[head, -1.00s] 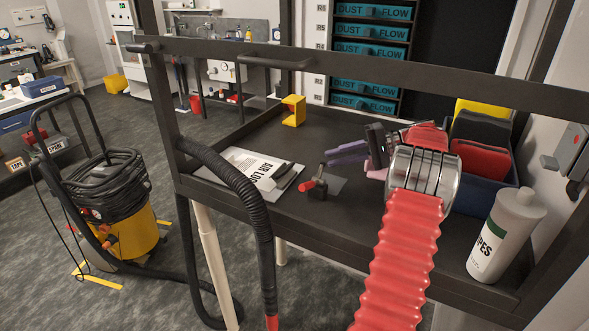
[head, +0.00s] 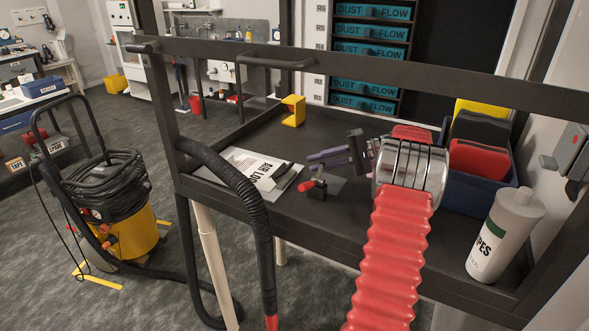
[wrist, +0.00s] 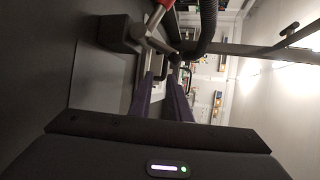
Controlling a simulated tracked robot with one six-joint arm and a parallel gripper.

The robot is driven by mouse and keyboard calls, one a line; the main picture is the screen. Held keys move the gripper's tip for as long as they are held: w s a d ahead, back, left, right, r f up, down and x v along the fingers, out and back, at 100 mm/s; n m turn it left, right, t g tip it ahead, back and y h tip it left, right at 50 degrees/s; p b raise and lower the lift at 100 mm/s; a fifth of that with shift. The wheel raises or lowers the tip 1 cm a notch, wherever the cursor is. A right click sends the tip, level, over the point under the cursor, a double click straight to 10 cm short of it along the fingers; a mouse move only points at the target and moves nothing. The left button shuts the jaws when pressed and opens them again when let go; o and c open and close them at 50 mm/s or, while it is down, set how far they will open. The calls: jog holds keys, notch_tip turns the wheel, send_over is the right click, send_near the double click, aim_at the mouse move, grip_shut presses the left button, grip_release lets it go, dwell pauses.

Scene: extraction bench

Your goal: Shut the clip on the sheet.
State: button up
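A white printed sheet (head: 252,167) lies on a grey board on the dark bench top. A dark bar (head: 283,172) lies along its right edge. To its right stands a small black clamp (head: 318,191) with a red-tipped lever. I cannot tell for sure which of these is the clip, or how far it is open. My gripper (head: 314,162) has purple fingers, pointing left, behind and above the black clamp. In the wrist view my gripper (wrist: 165,78) shows a gap between its fingers, with nothing clearly held. The black clamp block (wrist: 120,35) shows ahead and to the left.
A black hose (head: 238,190) arches over the bench's left front edge. A yellow bracket (head: 293,111) stands at the back. A blue bin (head: 478,194) with coloured pads and a white bottle (head: 502,238) are on the right. A dark rail (head: 390,72) crosses above the bench.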

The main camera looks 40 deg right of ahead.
send_near(278, 172)
jog(key=x, duration=0.4)
jog(key=shift+w+a+f, duration=0.1)
jog(key=shift+a, duration=0.1)
jog(key=shift+c, duration=0.3)
grip_shut()
jog(key=shift+o, duration=0.3)
grip_release()
jog(key=v, duration=1.4)
